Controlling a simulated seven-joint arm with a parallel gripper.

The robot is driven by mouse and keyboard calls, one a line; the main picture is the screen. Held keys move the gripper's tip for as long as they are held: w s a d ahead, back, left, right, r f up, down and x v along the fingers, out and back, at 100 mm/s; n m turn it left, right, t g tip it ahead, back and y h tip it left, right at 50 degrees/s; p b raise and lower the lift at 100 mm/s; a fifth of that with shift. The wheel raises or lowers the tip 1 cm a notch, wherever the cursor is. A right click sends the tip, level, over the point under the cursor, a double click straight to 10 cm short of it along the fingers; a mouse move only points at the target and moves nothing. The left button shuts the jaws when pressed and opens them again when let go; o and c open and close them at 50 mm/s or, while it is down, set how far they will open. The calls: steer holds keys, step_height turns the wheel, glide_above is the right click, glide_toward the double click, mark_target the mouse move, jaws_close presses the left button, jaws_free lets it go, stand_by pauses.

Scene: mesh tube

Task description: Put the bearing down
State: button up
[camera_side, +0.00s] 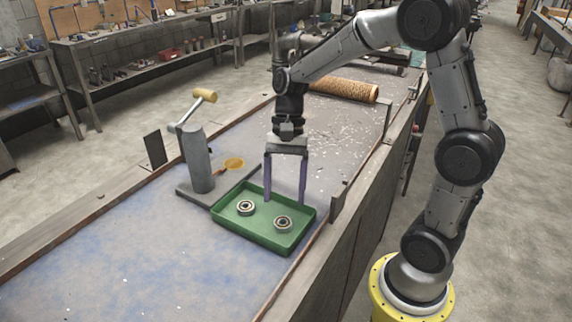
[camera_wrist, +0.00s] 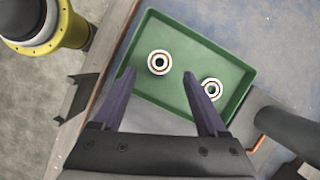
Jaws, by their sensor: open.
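Two round metal bearings lie flat in a green tray (camera_side: 259,242). In the side view one bearing (camera_side: 246,208) is at the left of the tray and the other bearing (camera_side: 283,224) at the right. The wrist view shows one bearing (camera_wrist: 159,62) left of centre and the other bearing (camera_wrist: 212,88) near the right wall of the tray (camera_wrist: 236,66). My gripper (camera_side: 285,201) points down over the tray's far side, its purple fingers spread wide. It is open and empty. In the wrist view my gripper (camera_wrist: 158,76) has nothing between its fingertips.
A grey post (camera_side: 197,160) with a yellow-handled crank (camera_side: 204,96) stands left of the tray. A mesh tube (camera_side: 343,89) lies farther back on the bench. A small upright plate (camera_side: 338,203) is right of the tray. The blue-stained bench (camera_side: 110,265) is clear at the front left.

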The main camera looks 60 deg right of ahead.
steer(key=v, duration=0.7)
steer(key=s+a+r+n+t+h, duration=0.1)
steer(key=s+n+t+h, duration=0.3)
steer(key=s+n, duration=0.9)
steer(key=shift+s+a+r+t, duration=0.5)
steer(key=shift+s+t, duration=0.4)
steer(key=shift+t, duration=0.8)
steer(key=shift+f, duration=0.1)
